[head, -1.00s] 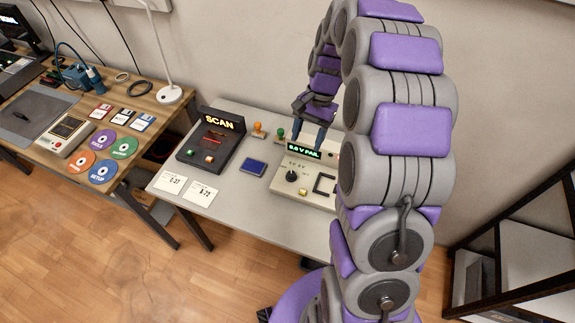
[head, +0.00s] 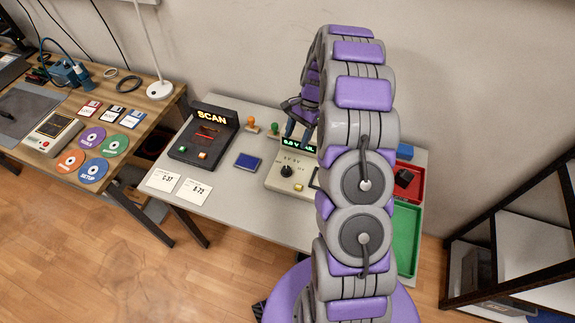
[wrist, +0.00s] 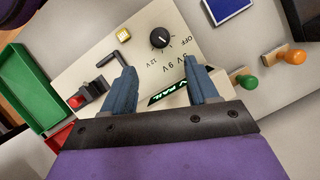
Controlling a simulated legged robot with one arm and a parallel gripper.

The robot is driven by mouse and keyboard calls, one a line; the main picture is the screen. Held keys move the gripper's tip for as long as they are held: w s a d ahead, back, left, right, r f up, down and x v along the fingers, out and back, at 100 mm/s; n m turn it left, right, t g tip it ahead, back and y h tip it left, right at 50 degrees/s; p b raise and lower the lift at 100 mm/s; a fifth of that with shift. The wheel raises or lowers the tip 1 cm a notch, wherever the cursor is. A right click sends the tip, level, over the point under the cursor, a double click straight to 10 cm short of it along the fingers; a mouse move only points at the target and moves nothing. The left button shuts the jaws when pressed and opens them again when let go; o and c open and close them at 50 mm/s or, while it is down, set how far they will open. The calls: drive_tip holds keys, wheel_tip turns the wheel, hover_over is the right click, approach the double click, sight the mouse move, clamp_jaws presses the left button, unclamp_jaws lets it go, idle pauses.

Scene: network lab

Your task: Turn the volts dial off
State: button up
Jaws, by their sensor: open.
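The volts dial is a black round knob (wrist: 159,38) with a white pointer mark on the beige tester panel (wrist: 185,20). Printed labels around it include 12V, 9V and OFF. In the head view the dial (head: 287,171) sits on the front left of the tester. The tester's display (head: 299,144) is lit green; its text is partly hidden by my arm. My gripper (wrist: 158,78) is open and empty, with its blue-grey fingers over the panel, apart from the dial. In the head view the gripper (head: 299,128) is above the tester's back edge.
A SCAN box (head: 203,133), a blue pad (head: 247,161) and orange and green stamps (head: 252,123) stand left. Red and green trays (head: 407,238) lie right.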

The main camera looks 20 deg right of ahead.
sight(287, 168)
drive_tip(key=b+x, duration=0.2)
drive_tip(key=x, duration=0.9)
drive_tip(key=shift+f, duration=0.45)
drive_tip(key=shift+a+f, duration=0.3)
drive_tip(key=shift+a, duration=0.05)
drive_tip(key=shift+d, duration=0.2)
drive_tip(key=c, duration=1)
